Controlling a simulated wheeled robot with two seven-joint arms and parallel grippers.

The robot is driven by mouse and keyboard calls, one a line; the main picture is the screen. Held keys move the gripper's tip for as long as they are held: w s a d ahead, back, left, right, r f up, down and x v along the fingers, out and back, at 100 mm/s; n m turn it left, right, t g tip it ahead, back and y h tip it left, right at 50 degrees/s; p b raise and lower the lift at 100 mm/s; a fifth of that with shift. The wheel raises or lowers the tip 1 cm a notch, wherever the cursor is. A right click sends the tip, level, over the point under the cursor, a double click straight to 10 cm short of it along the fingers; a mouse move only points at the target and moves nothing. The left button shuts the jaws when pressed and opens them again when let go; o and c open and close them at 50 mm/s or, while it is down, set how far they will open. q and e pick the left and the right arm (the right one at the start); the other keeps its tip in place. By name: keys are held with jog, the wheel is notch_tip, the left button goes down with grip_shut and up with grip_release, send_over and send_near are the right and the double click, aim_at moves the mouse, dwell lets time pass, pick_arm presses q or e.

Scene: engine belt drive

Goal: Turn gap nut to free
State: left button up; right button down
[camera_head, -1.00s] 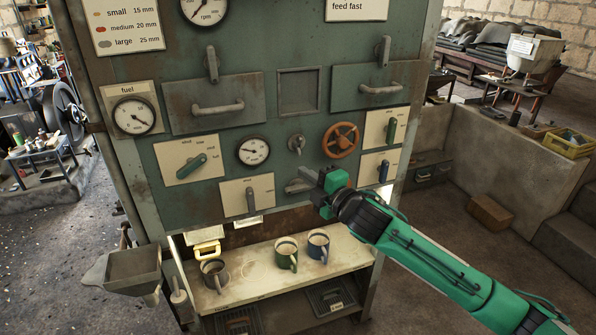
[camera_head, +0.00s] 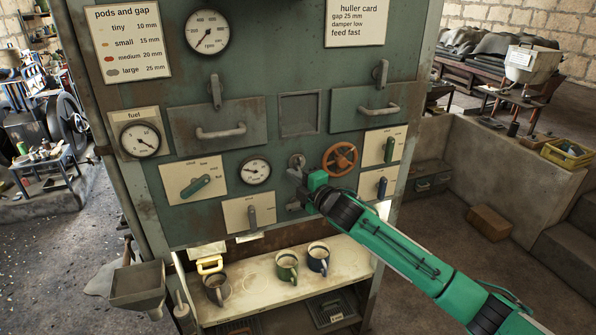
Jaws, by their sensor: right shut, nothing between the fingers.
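A small grey nut-like fitting (camera_head: 296,160) is on the green machine panel, between a round gauge and the red-brown handwheel (camera_head: 340,160). It seems to be the gap nut, though no label for it can be read. My right gripper (camera_head: 295,176) is just below and in front of this fitting. Its fingers are shut and empty, and they hide the fitting's lower part. I cannot tell whether they touch it. My left gripper is not in view.
The round gauge (camera_head: 255,170) is left of the fitting. A grey lever plate (camera_head: 249,214) and a green lever plate (camera_head: 195,181) are lower left. Several mugs, including a green mug (camera_head: 287,266), stand on the shelf (camera_head: 250,290) below.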

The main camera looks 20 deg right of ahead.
jog(key=shift+d, duration=0.5)
jog(key=shift+a, duration=0.1)
jog(key=shift+d+n+p, duration=0.4)
jog(key=shift+n+p, duration=0.1)
jog(key=shift+p, duration=0.15)
